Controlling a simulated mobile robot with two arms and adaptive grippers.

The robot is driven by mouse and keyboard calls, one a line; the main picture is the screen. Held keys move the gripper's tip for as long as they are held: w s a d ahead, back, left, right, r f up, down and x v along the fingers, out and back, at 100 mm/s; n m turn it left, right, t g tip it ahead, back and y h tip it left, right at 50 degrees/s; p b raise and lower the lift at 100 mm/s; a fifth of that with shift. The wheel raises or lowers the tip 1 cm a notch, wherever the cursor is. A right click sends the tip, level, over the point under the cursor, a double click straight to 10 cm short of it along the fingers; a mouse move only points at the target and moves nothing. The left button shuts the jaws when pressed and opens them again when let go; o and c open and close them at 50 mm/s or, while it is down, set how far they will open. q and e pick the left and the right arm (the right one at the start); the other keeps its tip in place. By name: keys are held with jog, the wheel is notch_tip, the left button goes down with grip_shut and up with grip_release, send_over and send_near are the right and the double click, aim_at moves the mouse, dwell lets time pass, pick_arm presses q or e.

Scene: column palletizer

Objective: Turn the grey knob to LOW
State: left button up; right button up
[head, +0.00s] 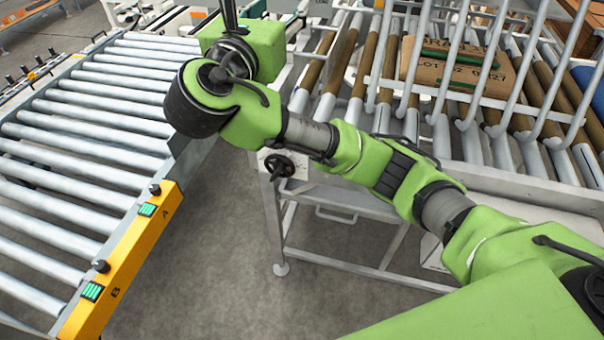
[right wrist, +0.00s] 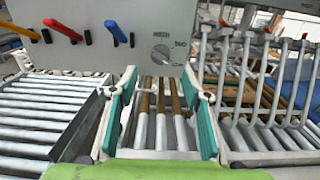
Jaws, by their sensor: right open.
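The grey knob (right wrist: 162,54) is in the right wrist view, on a light grey panel (right wrist: 155,20) above and beyond my fingers. Small dark lettering stands above it and to its right, too blurred to read surely. I cannot tell which mark the knob points at. My right gripper (right wrist: 160,82) is open and empty, with its teal-lined fingers apart below the knob and not touching it. In the head view my right arm reaches to the top, and the knob does not show there. My left gripper is in neither view.
Orange, red and blue levers (right wrist: 115,33) stick out of the panel left of the knob. Roller conveyors (head: 85,130) lie left and right, with a brown carton (head: 455,70) behind bent grey bars. A yellow strip (head: 120,260) carries green buttons. A handwheel (head: 280,166) sits beneath my arm.

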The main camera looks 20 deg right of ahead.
jog(key=s+f+m+g+y, duration=0.2)
jog(key=s+f+m, duration=0.1)
jog(key=f, duration=0.7)
jog(key=s+f+m+g+y, duration=0.2)
jog(key=f+m, duration=0.2)
jog(key=f, duration=0.6)
jog(key=s+d+f+m+g+y, duration=0.1)
jog(key=s+f+m+g+y, duration=0.1)
jog(key=f, duration=0.8)
jog(key=shift+s+f+m+y, duration=0.2)
jog(key=shift+s+m+y, duration=0.2)
jog(key=shift+s+m, duration=0.5)
jog(key=shift+w, duration=0.1)
